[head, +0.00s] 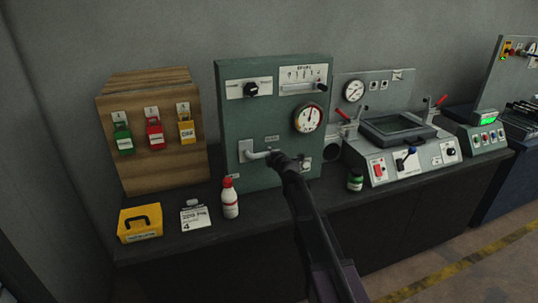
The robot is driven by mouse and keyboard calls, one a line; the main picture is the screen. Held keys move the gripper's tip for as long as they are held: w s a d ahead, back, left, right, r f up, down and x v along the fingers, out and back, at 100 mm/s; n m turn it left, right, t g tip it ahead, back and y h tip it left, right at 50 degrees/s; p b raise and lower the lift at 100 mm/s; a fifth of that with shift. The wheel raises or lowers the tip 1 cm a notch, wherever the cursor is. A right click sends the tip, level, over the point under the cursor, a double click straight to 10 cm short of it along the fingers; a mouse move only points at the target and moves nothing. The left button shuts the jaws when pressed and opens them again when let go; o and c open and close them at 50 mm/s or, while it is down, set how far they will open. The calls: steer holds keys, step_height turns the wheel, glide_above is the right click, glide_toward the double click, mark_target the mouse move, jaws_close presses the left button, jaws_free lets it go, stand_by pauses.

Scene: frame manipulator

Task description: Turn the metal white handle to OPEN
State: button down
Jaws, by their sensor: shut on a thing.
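The metal white handle (258,155) is a pale lever on the lower front of the green panel (235,115). It sticks out from a light plate and points right, roughly level. My gripper (280,160) comes up from the lower right and is shut on the right end of the handle. The fingers are dark and small, so their exact hold on the lever is hard to see. The labels near the handle are too small to read.
A small green bottle (355,180) stands right of my arm. A wooden cabinet (160,170) holds coloured padlocks.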

steer(key=shift+w+d+r, duration=0.1)
steer(key=shift+w, duration=0.05)
steer(key=c, duration=0.5)
jaws_free()
